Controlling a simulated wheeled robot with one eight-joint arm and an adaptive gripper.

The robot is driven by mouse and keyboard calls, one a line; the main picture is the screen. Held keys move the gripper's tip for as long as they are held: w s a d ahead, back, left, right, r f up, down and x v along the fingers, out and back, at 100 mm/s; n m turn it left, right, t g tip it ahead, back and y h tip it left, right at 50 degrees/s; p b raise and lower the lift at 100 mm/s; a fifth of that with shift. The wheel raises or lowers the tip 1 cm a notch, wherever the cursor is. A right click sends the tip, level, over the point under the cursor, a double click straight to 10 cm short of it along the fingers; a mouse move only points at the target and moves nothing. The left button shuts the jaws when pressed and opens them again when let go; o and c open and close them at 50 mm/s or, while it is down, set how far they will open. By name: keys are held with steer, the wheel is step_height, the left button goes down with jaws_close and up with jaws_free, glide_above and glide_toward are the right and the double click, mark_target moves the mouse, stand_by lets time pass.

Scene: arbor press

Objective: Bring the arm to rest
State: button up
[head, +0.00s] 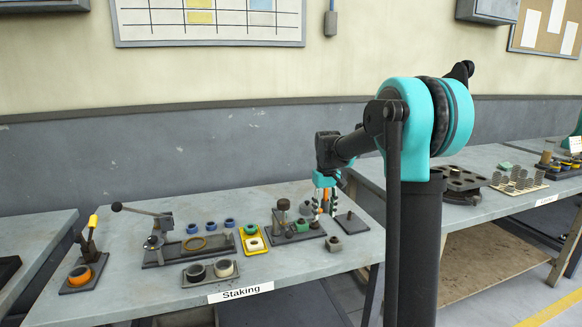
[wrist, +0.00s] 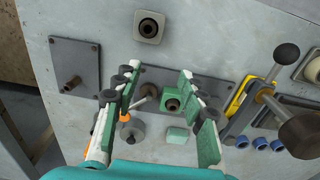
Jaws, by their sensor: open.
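My gripper (wrist: 156,115) shows in the wrist view with its two fingers spread apart and nothing between the fingertips. It is open above a dark fixture plate (wrist: 208,86) on the bench. Under it, between the fingers, is a green block with a dark round centre (wrist: 172,100). In the head view my gripper (head: 326,208) hangs at the end of the arm, pointing down over the right part of the Staking bench. How far the fingertips are above the plate I cannot tell.
The Staking bench (head: 185,290) holds a lever press (head: 160,240), a yellow tray (head: 252,251), a grey tray with two rings (head: 209,282) and an orange-ringed fixture (head: 80,275). A square block with a hole (wrist: 149,27) and a plate with a peg (wrist: 76,66) lie near the gripper.

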steer(key=s+d+f+m+t, duration=0.1)
steer(key=s+f, duration=0.3)
steer(key=s, duration=0.6)
steer(key=s+d+f+m+t, duration=0.1)
steer(key=s+d+f, duration=0.3)
steer(key=s, duration=0.5)
steer(key=s+d+f+m+t, duration=0.1)
steer(key=s+f, duration=0.4)
steer(key=s, duration=0.5)
steer(key=shift+s+d+f+m+t, duration=0.15)
steer(key=shift+s+d+m+t, duration=0.15)
steer(key=shift+d+t, duration=0.35)
